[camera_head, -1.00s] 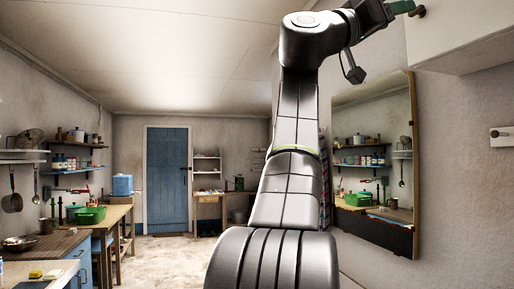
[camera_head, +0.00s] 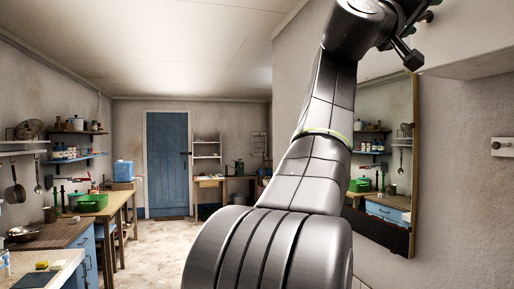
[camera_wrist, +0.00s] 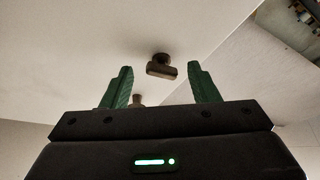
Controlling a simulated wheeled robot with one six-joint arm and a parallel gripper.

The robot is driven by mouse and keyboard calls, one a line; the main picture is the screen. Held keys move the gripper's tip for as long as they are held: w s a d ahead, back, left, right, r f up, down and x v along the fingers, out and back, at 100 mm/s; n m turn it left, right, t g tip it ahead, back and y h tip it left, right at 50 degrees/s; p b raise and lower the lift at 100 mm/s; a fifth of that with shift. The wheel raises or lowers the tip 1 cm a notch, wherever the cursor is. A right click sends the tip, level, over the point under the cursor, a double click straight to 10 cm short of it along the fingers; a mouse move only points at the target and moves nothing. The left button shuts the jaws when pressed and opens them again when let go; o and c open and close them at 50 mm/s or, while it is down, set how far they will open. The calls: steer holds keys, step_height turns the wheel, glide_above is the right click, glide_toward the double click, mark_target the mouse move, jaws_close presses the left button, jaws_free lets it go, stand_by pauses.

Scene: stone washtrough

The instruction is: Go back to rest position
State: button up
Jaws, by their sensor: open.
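My gripper (camera_wrist: 160,78) shows in the wrist view with its two green fingers spread apart. Nothing is held between them. A dark brown knob (camera_wrist: 161,68) on a pale surface appears beyond the gap between the fingertips, and I cannot tell how far off it is. A second, smaller knob (camera_wrist: 137,100) shows beside the left finger. In the head view my arm rises through the middle and leans right at the top. The gripper end is mostly out of frame at the upper right.
A white wall cabinet (camera_head: 470,38) is close to my arm at the upper right. A framed mirror (camera_head: 413,160) hangs behind the arm. Cluttered worktops (camera_head: 50,238) and shelves (camera_head: 85,155) line the left. The floor (camera_head: 158,240) toward the blue door (camera_head: 167,165) is open.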

steer(key=n+y+p, duration=0.1)
steer(key=n+p, duration=0.3)
steer(key=n+y+p, duration=0.2)
steer(key=n+p, duration=0.2)
steer(key=p, duration=0.1)
steer(key=n+t+y+p, duration=0.1)
steer(key=n+y+p, duration=0.1)
steer(key=n+p, duration=0.2)
steer(key=shift+s+d+r+n+p, duration=0.1)
steer(key=shift+s+r+n+p, duration=0.05)
steer(key=shift+r+n+p, duration=0.3)
steer(key=shift+f, duration=0.15)
